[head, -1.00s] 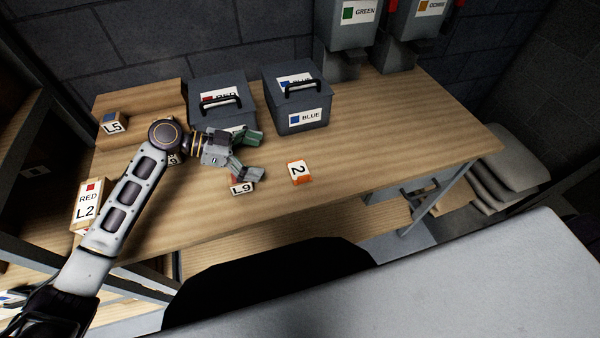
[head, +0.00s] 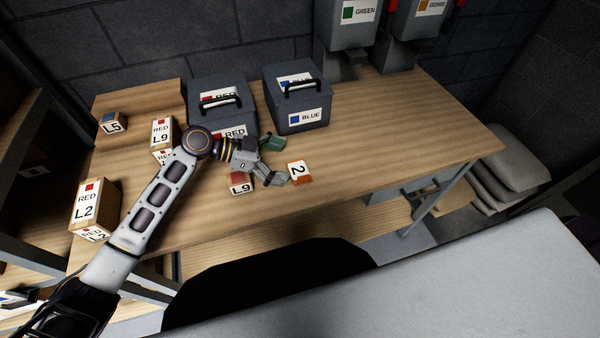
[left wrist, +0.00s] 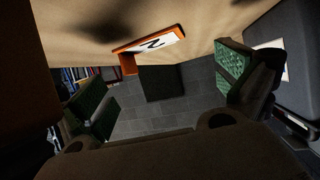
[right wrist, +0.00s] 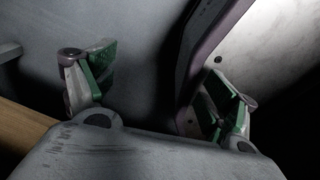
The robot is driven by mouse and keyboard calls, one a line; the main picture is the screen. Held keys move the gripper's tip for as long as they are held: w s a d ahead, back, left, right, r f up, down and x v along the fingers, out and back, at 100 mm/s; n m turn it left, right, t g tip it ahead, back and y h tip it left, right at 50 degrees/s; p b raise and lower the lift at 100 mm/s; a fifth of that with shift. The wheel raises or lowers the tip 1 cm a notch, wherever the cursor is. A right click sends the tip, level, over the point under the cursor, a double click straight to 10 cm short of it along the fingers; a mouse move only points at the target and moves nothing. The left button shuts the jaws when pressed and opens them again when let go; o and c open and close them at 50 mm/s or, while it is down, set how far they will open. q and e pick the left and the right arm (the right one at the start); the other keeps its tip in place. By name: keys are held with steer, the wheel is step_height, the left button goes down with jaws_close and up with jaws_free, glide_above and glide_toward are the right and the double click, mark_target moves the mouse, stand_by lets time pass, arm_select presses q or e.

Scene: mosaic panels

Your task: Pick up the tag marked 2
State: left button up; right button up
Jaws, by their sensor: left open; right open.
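The tag marked 2 (head: 299,172) is a small orange block with a white face, on the table right of my left gripper. It also shows in the left wrist view (left wrist: 150,45), ahead of and between the open fingers. My left gripper (head: 277,161) is open and empty, its fingertips close to the tag's left side and not closed on it. In the left wrist view its green finger pads (left wrist: 165,92) are wide apart. My right gripper (right wrist: 160,85) is open and empty in the right wrist view, near grey and white surfaces; it is out of the head view.
A small L9 block (head: 241,184) lies just under my left gripper. The red-labelled box (head: 222,112) and the blue-labelled box (head: 303,118) stand behind. L2 (head: 92,204), another L9 (head: 161,134) and L5 (head: 112,123) boxes are at left. The table's right side is clear.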

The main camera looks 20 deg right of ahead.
mark_target(299, 171)
arm_select(q)
steer(key=shift+s+d+f, duration=0.15)
steer(key=shift+d, duration=0.3)
steer(key=x, duration=0.3)
steer(key=shift+s+d+f+p, duration=0.15)
steer(key=shift+s+d+p, duration=0.05)
steer(key=shift+p, duration=0.1)
steer(key=shift+d+f, duration=0.1)
steer(key=shift+d, duration=0.2)
steer(key=c, duration=0.7)
arm_select(e)
steer(key=shift+s+a+r, duration=0.1)
steer(key=shift+s+r, duration=0.2)
